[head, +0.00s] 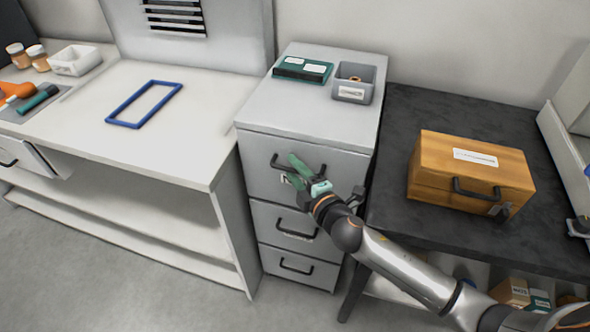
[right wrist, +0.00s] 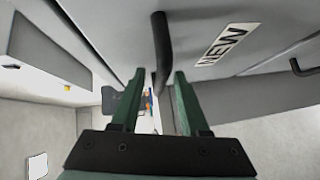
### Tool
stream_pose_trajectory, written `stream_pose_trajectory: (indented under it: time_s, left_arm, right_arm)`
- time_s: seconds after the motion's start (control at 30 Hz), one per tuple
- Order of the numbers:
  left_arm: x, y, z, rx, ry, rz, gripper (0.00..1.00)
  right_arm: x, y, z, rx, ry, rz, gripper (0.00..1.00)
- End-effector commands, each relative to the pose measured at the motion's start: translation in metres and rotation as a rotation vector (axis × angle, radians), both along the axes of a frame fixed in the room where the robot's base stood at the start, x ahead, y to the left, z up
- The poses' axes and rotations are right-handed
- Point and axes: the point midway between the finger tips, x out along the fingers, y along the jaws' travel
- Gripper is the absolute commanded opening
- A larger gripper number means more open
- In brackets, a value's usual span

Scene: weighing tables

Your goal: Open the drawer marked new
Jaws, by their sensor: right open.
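The grey drawer cabinet (head: 297,213) stands in the middle of the head view with three drawers, all closed. The right wrist view shows a white label reading NEW (right wrist: 228,44) on the drawer front (right wrist: 220,15) at my gripper. In the head view this is the top drawer (head: 340,165); its label is mostly hidden by my gripper. Its dark bar handle (right wrist: 162,45) lies between the lines of my right gripper's fingers. My right gripper (head: 298,168) is open, with green fingers on either side of the handle; contact cannot be told. My left gripper is out of view.
A green box (head: 303,69) and a grey bin (head: 354,84) stand on the cabinet. A white bench (head: 200,110) with a blue frame (head: 144,104) is left; a dark table (head: 400,115) with a wooden box (head: 470,165) is right. Floor shows in front.

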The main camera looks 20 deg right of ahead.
Motion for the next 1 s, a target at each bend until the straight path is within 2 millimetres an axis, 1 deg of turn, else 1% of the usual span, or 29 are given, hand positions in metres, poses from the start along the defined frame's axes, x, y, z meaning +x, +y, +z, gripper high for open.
stream_pose_trajectory:
  time_s: [0.07,0.4,0.47,1.0]
  left_arm:
    - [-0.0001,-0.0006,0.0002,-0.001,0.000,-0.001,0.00]
    - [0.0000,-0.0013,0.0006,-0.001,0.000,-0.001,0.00]
    - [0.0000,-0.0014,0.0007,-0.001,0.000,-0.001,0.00]
    - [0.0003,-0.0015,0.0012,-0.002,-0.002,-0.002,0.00]
  right_arm:
    - [-0.0001,0.0000,0.0000,0.000,0.000,0.000,0.44]
    - [-0.0004,-0.0003,0.0000,0.000,0.000,-0.001,0.05]
    - [-0.0004,-0.0003,0.0000,0.000,0.000,-0.001,0.00]
    - [-0.0005,-0.0004,-0.0005,0.000,0.001,-0.001,0.00]
